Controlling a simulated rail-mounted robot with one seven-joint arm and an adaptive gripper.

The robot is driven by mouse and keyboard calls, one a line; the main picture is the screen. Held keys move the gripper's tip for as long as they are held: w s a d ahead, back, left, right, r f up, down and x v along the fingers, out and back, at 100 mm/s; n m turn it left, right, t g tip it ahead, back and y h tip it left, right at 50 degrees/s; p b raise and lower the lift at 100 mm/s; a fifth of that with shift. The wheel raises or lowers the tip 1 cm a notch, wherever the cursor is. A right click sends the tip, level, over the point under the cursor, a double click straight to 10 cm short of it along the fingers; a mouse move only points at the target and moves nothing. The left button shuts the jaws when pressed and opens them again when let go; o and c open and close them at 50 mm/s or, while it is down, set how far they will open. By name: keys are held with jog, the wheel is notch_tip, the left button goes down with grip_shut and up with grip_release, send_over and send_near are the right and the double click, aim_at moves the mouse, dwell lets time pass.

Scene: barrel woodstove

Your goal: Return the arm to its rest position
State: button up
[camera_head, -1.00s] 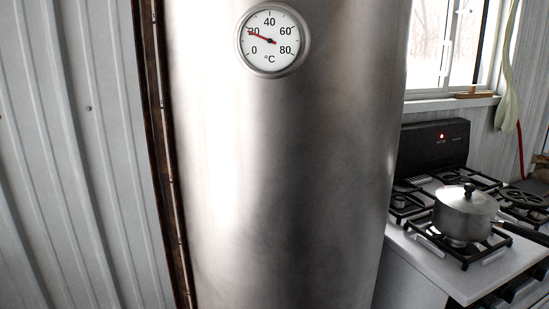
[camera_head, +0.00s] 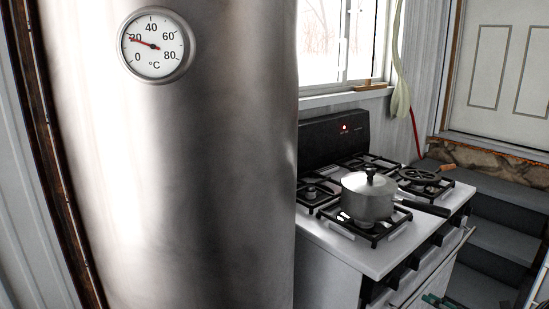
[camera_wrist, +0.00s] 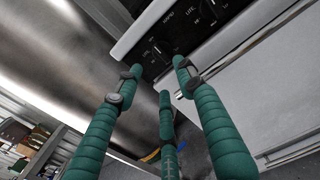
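My gripper (camera_wrist: 154,78) shows in the wrist view with its green, ribbed fingers spread apart and nothing between them. It is open and empty. Beyond the fingertips is the white stove front (camera_wrist: 290,88) with black knobs and a handle bar; the distance to it cannot be judged. In the head view, a small green piece, probably a finger of my gripper, shows at the bottom edge in front of the stove (camera_head: 318,262). The rest of my arm is out of the head view.
A large steel tank (camera_head: 180,190) with a dial thermometer (camera_head: 157,45) stands left of the stove. A lidded pot (camera_head: 366,197) sits on a burner, its handle pointing right. A wood-handled pan (camera_head: 420,175) is behind it. Steps (camera_head: 500,240) lead to a door (camera_head: 500,75).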

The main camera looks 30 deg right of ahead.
aim_at(398, 287)
jog(key=x, duration=0.9)
jog(key=shift+w+a, duration=0.1)
jog(key=shift+w, duration=0.25)
jog(key=shift+s+f+n, duration=0.2)
jog(key=shift+n, duration=0.5)
jog(key=b+v, duration=0.2)
jog(key=v, duration=0.9)
jog(key=s+a+f+m+g+y, duration=0.1)
jog(key=s+a+f+g, duration=0.4)
jog(key=f, duration=0.4)
jog(key=s+a+f+m+g+y, duration=0.1)
jog(key=s+a+f+g, duration=0.35)
jog(key=a+f, duration=0.4)
jog(key=s+a+f+n+g+p, duration=0.1)
jog(key=s+a+n+g+p, duration=0.1)
jog(key=g, duration=0.2)
jog(key=w+a+r+n+g+p, duration=0.2)
jog(key=a+r+n+p, duration=0.3)
jog(key=r, duration=0.9)
jog(key=shift+w+a+g+p, duration=0.3)
jog(key=shift+a+g+p, duration=0.45)
jog(key=shift+a+p, duration=1.5)
